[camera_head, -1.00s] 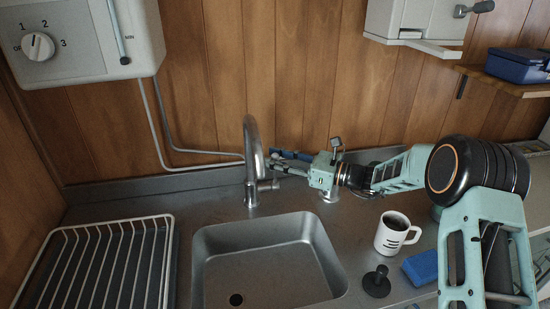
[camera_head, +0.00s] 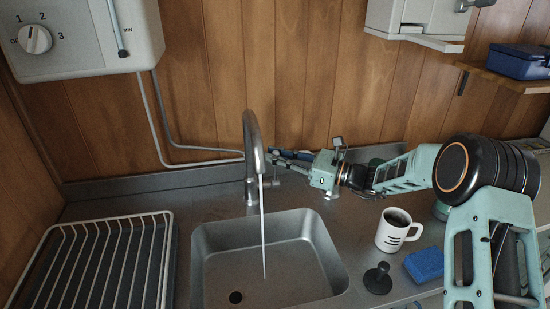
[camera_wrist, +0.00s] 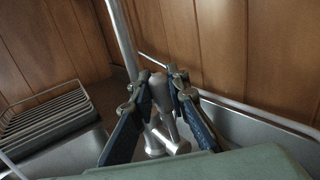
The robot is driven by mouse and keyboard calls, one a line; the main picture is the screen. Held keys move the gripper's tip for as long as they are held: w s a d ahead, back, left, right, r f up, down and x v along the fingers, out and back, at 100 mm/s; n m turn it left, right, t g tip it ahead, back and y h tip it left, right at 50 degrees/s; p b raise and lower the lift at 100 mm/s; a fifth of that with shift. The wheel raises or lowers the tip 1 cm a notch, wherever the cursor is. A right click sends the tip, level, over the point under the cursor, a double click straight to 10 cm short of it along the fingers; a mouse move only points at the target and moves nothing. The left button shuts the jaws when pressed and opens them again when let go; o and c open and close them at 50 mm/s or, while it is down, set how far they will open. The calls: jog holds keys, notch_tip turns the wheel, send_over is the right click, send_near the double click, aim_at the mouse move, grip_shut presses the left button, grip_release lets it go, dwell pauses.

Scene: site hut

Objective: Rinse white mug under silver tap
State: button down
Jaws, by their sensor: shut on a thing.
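The white mug (camera_head: 390,232) with dark stripes stands upright on the counter right of the sink, its handle to the right. Its inside looks dark. The silver tap (camera_head: 252,135) rises behind the sink (camera_head: 225,236), and a thin stream of water (camera_head: 263,230) runs from its spout into the basin. My gripper (camera_head: 276,158) is at the right side of the tap, shut on the tap lever (camera_wrist: 158,88). In the wrist view its fingers stand either side of the lever. The fingers partly hide the lever in the head view.
A black plug (camera_head: 377,280) and a blue sponge (camera_head: 424,264) lie near the mug. A wire dish rack (camera_head: 168,262) stands left of the sink. A water heater (camera_head: 85,40) hangs on the wall at upper left. A blue box (camera_head: 518,63) sits on a shelf at right.

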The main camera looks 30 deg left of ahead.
jog(key=shift+s+d+n+y+b, duration=0.3)
jog(key=shift+n+b, duration=0.1)
jog(key=c, duration=1.8)
grip_release()
jog(key=shift+c, duration=0.2)
notch_tip(320, 180, up, 10)
